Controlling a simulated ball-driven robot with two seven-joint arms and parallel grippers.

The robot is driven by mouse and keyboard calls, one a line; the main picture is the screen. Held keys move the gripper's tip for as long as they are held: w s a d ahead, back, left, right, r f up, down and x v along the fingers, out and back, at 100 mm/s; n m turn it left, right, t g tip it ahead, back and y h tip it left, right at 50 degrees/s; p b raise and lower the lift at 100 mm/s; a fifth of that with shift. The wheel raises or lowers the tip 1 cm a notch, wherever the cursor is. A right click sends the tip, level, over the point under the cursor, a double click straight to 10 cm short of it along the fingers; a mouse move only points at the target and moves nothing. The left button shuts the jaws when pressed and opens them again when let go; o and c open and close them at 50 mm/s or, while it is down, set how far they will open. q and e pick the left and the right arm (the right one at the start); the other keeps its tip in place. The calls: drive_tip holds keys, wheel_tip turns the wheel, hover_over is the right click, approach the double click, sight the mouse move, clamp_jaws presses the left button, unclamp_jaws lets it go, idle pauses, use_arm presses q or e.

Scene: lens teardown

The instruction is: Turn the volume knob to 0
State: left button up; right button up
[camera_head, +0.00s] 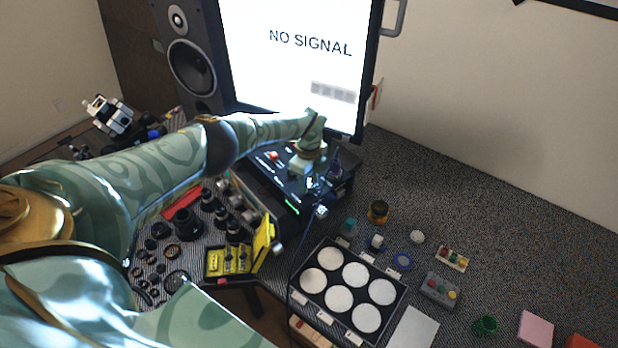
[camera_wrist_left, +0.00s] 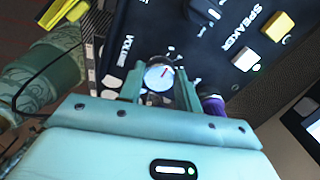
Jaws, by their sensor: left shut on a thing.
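The volume knob (camera_wrist_left: 158,77) is a round silver-white dial with a red mark, on a black panel beside the white word VOLUME, in the left wrist view. Its red mark points to the upper right of that picture. The fingers of my left gripper (camera_wrist_left: 160,88) stand on either side of the knob and are shut on it. In the head view my left gripper (camera_head: 311,184) is at the front of the dark device (camera_head: 268,176) below the screen. The knob is too small to read there. My right gripper is not in view.
A yellow SPEAKER switch (camera_wrist_left: 278,27) and a white button (camera_wrist_left: 245,59) are on the same panel. A purple object (camera_wrist_left: 212,104) stands close to one finger. A yellow case (camera_head: 262,240) and a tray of white discs (camera_head: 292,291) lie in front of the device.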

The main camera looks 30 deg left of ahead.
use_arm(q)
drive_tip(key=shift+w+r, duration=0.1)
idle(0.4)
drive_tip(key=o, duration=1)
wheel_tip(320, 180, up, 7)
drive_tip(key=p, duration=0.2)
drive_tip(key=shift+a+p, duration=0.1)
drive_tip(key=shift+p, duration=0.2)
wheel_tip(320, 180, up, 9)
